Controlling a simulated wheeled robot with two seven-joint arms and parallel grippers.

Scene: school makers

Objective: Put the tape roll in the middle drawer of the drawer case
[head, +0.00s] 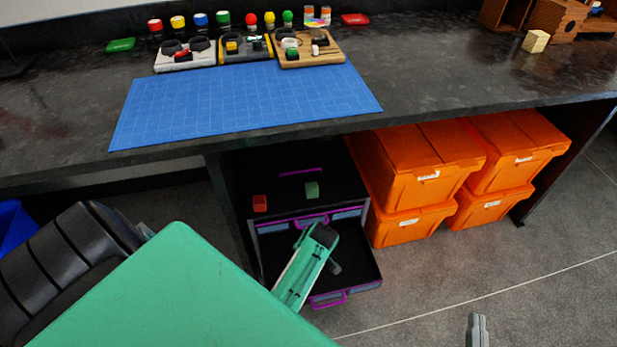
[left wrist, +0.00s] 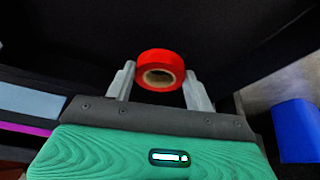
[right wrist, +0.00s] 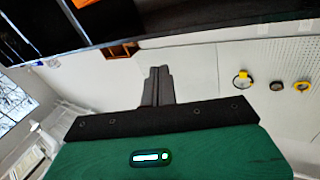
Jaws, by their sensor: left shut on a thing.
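The red tape roll (left wrist: 160,72) is in the left wrist view, held between the two grey fingers of my left gripper (left wrist: 158,84). Its pale core faces the camera. The tape roll cannot be made out in the head view, where my left arm reaches over the open drawer. The dark drawer case (head: 285,185) with purple handles stands under the bench. Below its closed upper front, one drawer (head: 358,262) is pulled out; its visible floor looks bare. My right gripper (head: 478,322) is low at the right; its fingers are together and empty in the right wrist view (right wrist: 157,85).
A red block (head: 260,203) and a green block (head: 312,190) sit on the case. Orange bins (head: 415,165) stand close on its right. The bench above carries a blue mat (head: 245,100). A blue container (left wrist: 296,130) shows in the left wrist view. Floor at right is clear.

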